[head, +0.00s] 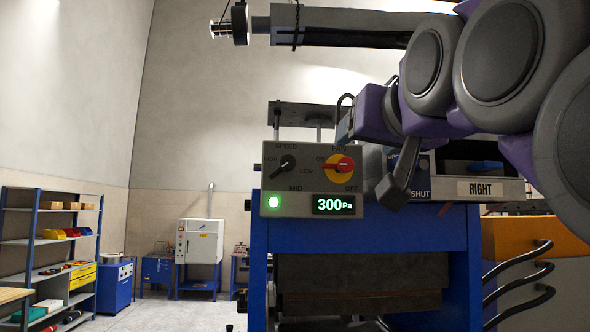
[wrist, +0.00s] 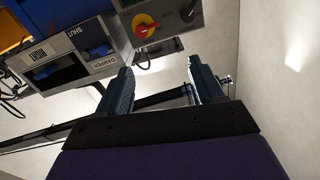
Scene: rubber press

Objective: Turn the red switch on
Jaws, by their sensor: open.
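The red switch (head: 341,164) sits on a round yellow plate at the right of a grey control panel (head: 300,180). In the wrist view the red switch (wrist: 145,28) shows near the top, and the picture is turned over. My gripper (head: 392,190) is to the right of the panel in the head view, apart from the switch. In the wrist view my gripper (wrist: 160,66) has its two fingers spread, with nothing between them. The switch lies beyond the fingertips.
A black speed knob (head: 284,165), a lit green lamp (head: 273,202) and a display (head: 334,205) reading 300Pa share the panel. The blue press frame (head: 350,235) stands below. Shelves (head: 45,245) stand far left.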

